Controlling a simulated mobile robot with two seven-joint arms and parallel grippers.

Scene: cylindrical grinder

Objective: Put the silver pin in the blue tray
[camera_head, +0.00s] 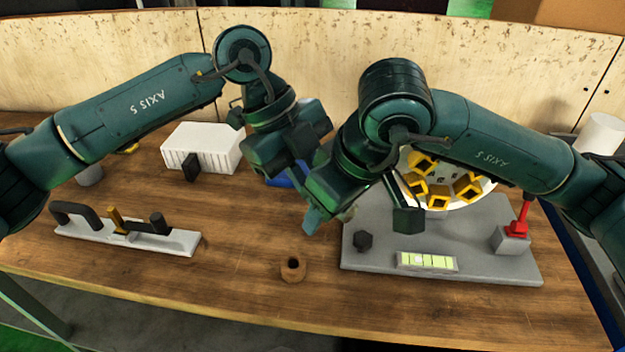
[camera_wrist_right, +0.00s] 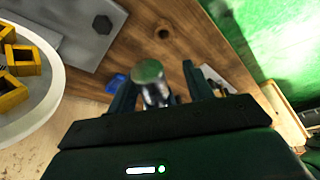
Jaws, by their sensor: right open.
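The silver pin (camera_wrist_right: 150,76) shows in the right wrist view, its round end between the two fingers of my right gripper (camera_wrist_right: 160,90). The fingers are apart, and I cannot tell whether either touches the pin. In the head view my right gripper (camera_head: 360,215) points down near the left edge of the grey plate and mostly hides the pin. The blue tray (camera_head: 281,180) is largely hidden behind my arms; a blue piece of it shows in the right wrist view (camera_wrist_right: 116,82). My left gripper (camera_head: 290,150) is beside the right wrist, its fingers unclear.
A brown ring (camera_head: 293,268) lies in front. A white box (camera_head: 203,147) and a white rack (camera_head: 180,240) are left.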

